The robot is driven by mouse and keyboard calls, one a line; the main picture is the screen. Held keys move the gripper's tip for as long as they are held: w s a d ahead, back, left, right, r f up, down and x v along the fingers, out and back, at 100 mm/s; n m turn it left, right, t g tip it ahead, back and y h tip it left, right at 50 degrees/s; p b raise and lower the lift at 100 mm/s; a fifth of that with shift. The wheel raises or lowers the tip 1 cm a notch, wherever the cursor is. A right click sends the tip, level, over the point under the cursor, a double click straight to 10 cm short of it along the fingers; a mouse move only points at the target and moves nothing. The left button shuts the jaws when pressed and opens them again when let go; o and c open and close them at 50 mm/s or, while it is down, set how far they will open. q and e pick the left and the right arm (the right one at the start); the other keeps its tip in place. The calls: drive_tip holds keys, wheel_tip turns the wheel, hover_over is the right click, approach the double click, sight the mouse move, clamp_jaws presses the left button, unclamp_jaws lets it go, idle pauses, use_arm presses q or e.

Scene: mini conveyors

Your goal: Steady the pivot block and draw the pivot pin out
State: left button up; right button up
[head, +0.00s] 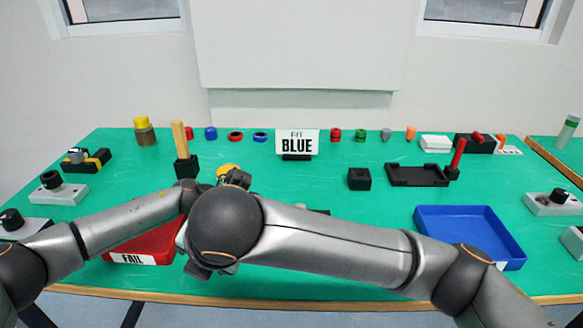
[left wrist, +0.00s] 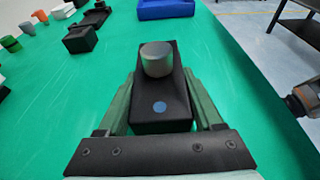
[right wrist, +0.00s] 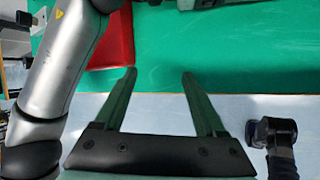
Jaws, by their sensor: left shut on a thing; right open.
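The black pivot block (left wrist: 172,88) is in the left wrist view, with a blue dot on its near top face. The grey round pivot pin (left wrist: 157,60) stands in its far end, its head above the block. My left gripper (left wrist: 160,82) is shut on the block, one finger along each side. My right gripper (right wrist: 158,75) is open and empty, apart from the block, near the front edge of the table. In the head view my arms cover both grippers and most of the block's area, and the pin cannot be made out there.
The red FAIL tray (head: 127,248) is at the front left, partly under my arms. A blue tray (head: 512,240) is at the front right. A small black block (head: 359,179) and a black tray (head: 416,176) stand behind. The BLUE sign (head: 297,142) is at the back.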

use_arm(q)
drive_tip(key=shift+s+f, duration=0.15)
drive_tip(key=shift+f, duration=0.15)
use_arm(e)
drive_tip(key=w+d+r+g+h, duration=0.1)
drive_tip(key=w+d+r+h, duration=0.6)
drive_tip(key=d+r, duration=0.5)
drive_tip(key=shift+y, duration=0.7)
drive_tip(key=x, duration=0.8)
drive_tip(key=d+x, duration=0.1)
drive_tip(key=x, duration=0.4)
drive_tip(key=shift+w+d+r, duration=0.1)
drive_tip(key=shift+r, duration=0.05)
drive_tip(key=shift+c, duration=0.2)
clamp_jaws()
drive_tip(key=shift+r, duration=0.2)
drive_tip(key=shift+r, duration=2.7)
